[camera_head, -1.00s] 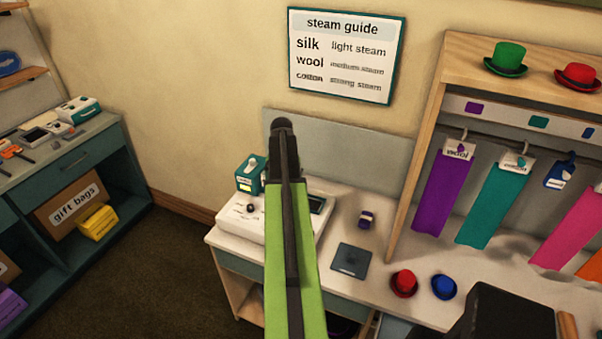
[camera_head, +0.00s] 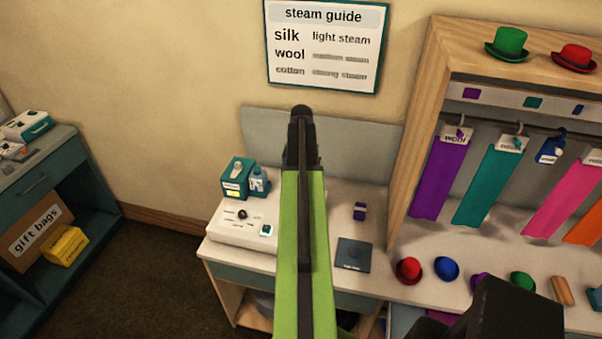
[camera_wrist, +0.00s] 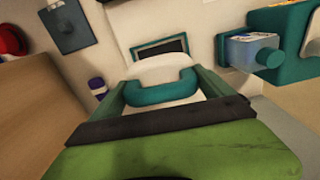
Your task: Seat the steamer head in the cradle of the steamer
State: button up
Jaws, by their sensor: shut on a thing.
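My gripper (camera_wrist: 163,100) is shut on a teal, curved handle-like part (camera_wrist: 160,93) with a white body beyond it, which appears to be the steamer head. It is held above the table; in the head view my arm hides it. The white steamer console (camera_head: 238,232), with a black knob and a small teal button, stands on the table left of my arm. Its dark display (camera_wrist: 160,48) seems to show just beyond the held part in the wrist view. I cannot make out the cradle for certain.
Right of my arm are a purple spool-like thing (camera_head: 359,211), a dark square pad (camera_head: 354,254) and small hats (camera_head: 408,270). A wooden rack (camera_head: 428,110) with hanging cloths rises at right.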

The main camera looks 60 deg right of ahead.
jog(key=shift+w+a+f+n, duration=0.1)
jog(key=shift+w+f+n, duration=0.1)
jog(key=shift+w+n, duration=0.1)
notch_tip(320, 180, down, 6)
jog(key=b, duration=0.6)
jog(key=shift+s+f+b, duration=0.1)
jog(key=shift+f+b, duration=0.15)
jog(key=shift+b, duration=0.1)
dwell(0.4)
jog(key=shift+f+b, duration=0.9)
jog(key=shift+f+b, duration=0.6)
jog(key=o, duration=1.8)
jog(key=shift+r, duration=0.1)
